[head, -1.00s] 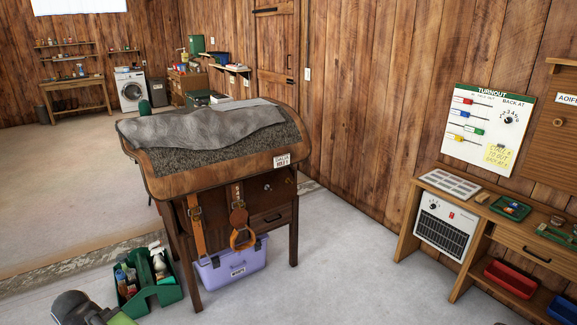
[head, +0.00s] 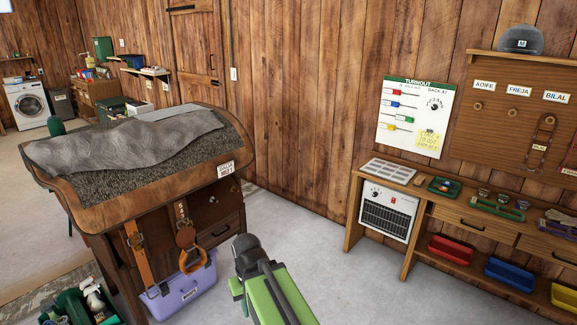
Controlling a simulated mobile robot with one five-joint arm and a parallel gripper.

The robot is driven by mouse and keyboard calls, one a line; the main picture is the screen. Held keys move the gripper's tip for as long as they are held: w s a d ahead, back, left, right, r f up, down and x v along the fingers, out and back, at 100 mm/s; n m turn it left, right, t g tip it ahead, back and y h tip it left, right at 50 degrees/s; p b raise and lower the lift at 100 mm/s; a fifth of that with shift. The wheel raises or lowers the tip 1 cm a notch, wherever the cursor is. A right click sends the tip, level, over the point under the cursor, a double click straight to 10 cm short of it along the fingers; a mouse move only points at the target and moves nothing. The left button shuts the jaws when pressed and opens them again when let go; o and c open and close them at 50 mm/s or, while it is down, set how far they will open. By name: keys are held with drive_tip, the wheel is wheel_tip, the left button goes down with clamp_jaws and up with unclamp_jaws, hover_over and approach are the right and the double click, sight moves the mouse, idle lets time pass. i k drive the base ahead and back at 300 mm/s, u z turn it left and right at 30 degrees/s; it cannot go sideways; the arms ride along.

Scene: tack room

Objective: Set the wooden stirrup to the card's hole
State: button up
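The wooden stirrup (head: 192,262) is an orange-brown loop hanging at the front of the wooden saddle stand (head: 72,210). It hangs from a short brown leather strap (head: 182,212) that has small holes. A longer tan strap with a buckle (head: 137,241) hangs left of it. A white card (head: 226,169) with dark print is fixed to the stand's top edge; its small print is hard to read. My gripper (head: 244,245), dark grey on a green arm, is right of the stirrup in the picture, apart from it. Its fingers cannot be made out.
A lilac box (head: 186,292) sits under the stand, and a green caddy (head: 78,306) stands at lower left. A bench (head: 349,214) with a heater and trays lines the right wall, below a turnout board (head: 409,116). Grey floor between stand and bench is clear.

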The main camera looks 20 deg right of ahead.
sight(185, 237)
drive_tip(key=z, duration=0.1)
drive_tip(key=i, duration=1)
drive_tip(key=z, duration=0.05)
